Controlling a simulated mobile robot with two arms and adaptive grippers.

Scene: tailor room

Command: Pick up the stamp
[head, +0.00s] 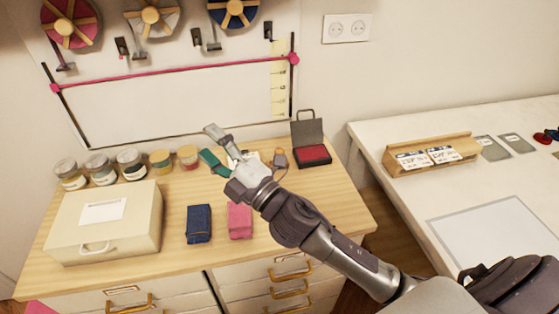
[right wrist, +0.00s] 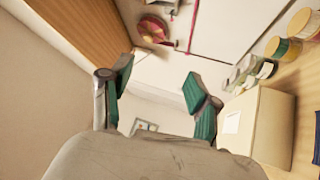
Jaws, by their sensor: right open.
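A small object that looks like the stamp (head: 280,160), with a dark grey body and an orange-brown knob, stands on the wooden cabinet top just left of the red ink pad (head: 312,152) in its open black case. My right gripper (head: 214,149) is open and empty above the cabinet top, its fingers spread and pointing left. In the picture the stamp lies to the right of the fingers, near the gripper's wrist. In the right wrist view the teal finger pads (right wrist: 163,92) are wide apart with nothing between them; the stamp does not show there. My left gripper is not in view.
The cabinet top (head: 150,249) also holds a cream box (head: 135,242), several jars (head: 131,165), and blue (head: 199,224) and pink (head: 240,221) folded cloths. A pale item is partly hidden behind my gripper. A white table (head: 375,136) with a wooden card holder (head: 405,165) stands at right.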

